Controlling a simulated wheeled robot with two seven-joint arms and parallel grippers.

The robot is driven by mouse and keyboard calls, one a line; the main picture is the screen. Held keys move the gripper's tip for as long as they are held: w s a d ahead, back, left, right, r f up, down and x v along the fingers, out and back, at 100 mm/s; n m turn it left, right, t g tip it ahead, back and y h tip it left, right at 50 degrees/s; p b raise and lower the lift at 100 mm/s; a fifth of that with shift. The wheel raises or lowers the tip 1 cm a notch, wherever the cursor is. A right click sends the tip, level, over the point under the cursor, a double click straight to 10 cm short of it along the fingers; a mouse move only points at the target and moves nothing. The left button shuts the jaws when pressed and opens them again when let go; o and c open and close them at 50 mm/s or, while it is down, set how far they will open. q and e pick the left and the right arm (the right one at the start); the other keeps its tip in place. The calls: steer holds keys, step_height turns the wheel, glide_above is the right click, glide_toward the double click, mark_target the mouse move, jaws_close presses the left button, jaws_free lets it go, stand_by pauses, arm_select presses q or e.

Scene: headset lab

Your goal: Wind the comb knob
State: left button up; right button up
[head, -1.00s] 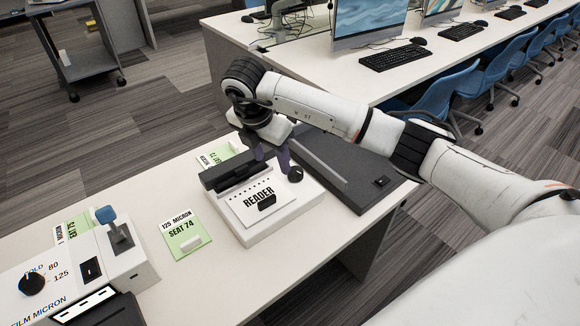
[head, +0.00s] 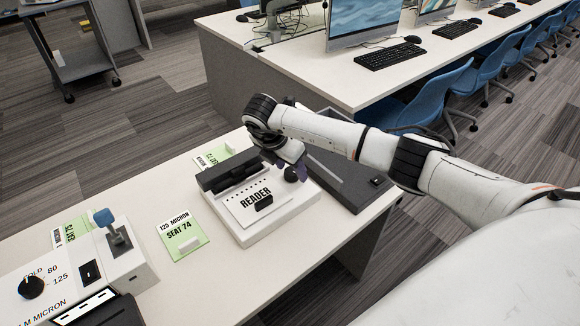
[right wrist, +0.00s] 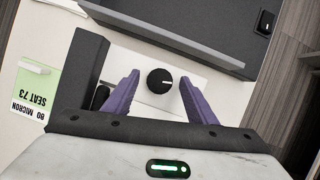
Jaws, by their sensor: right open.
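The comb knob is a small round black knob (head: 290,174) on the right part of the white READER machine (head: 262,235). In the head view the right gripper (head: 296,168) is over the back right of the machine, close to the knob. Its height above the knob is hard to judge. My left gripper is not in view.
A dark bar (head: 228,171) stands along the machine's left part. A dark grey unit (head: 345,185) sits close on its right. A green SEAT 74 card (head: 184,237) lies left of it. A FILM MICRON box (head: 125,268) stands at the front left.

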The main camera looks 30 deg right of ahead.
steer(key=shift+c, duration=0.3)
steer(key=c, duration=1)
